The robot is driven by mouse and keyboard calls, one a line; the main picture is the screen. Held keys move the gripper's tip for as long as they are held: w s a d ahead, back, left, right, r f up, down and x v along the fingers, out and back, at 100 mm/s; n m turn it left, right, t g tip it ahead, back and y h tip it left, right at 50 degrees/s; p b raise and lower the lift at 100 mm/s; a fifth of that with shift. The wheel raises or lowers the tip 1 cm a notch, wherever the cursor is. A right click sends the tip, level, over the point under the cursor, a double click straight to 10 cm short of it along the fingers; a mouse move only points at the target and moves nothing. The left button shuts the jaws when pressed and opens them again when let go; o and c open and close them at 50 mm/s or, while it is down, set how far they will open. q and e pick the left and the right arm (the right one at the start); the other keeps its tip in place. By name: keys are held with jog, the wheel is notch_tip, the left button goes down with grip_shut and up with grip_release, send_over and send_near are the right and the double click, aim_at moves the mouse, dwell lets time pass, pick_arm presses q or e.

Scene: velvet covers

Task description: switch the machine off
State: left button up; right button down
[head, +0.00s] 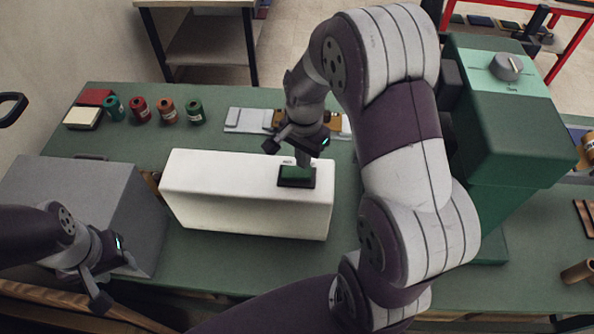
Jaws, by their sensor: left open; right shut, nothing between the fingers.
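A long white box-shaped machine (240,200) lies on the green workbench. Near the right end of its top is a green rocker switch (295,180) in a dark frame, with a small label behind it, too small to read. My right gripper (303,162) points down, shut and empty, with its fingertips at the back edge of the switch. I cannot tell whether they touch it. My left gripper (117,282) is open and empty at the lower left, in front of a grey block and away from the switch.
The grey block (75,205) stands left of the white machine. Several coloured spools (139,109) and small boxes (82,117) stand at the back left. A green machine (510,130) with a grey knob (506,67) stands at right, behind my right arm. Bare bench (225,265) lies in front.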

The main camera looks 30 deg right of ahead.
aim_at(303, 172)
jog(key=shift+f+b, duration=0.95)
jog(key=shift+f, duration=0.5)
dwell(0.9)
notch_tip(303, 172, up, 7)
jog(key=p, duration=0.6)
jog(key=shift+r+p, duration=0.1)
jog(key=shift+p, duration=0.25)
jog(key=s+a+f+n+t+b, duration=0.1)
jog(key=s+a+f+n+b, duration=0.3)
jog(key=s+n+b, duration=0.4)
jog(key=s+a+n, duration=0.1)
jog(key=n, duration=0.3)
jog(key=shift+f, duration=0.15)
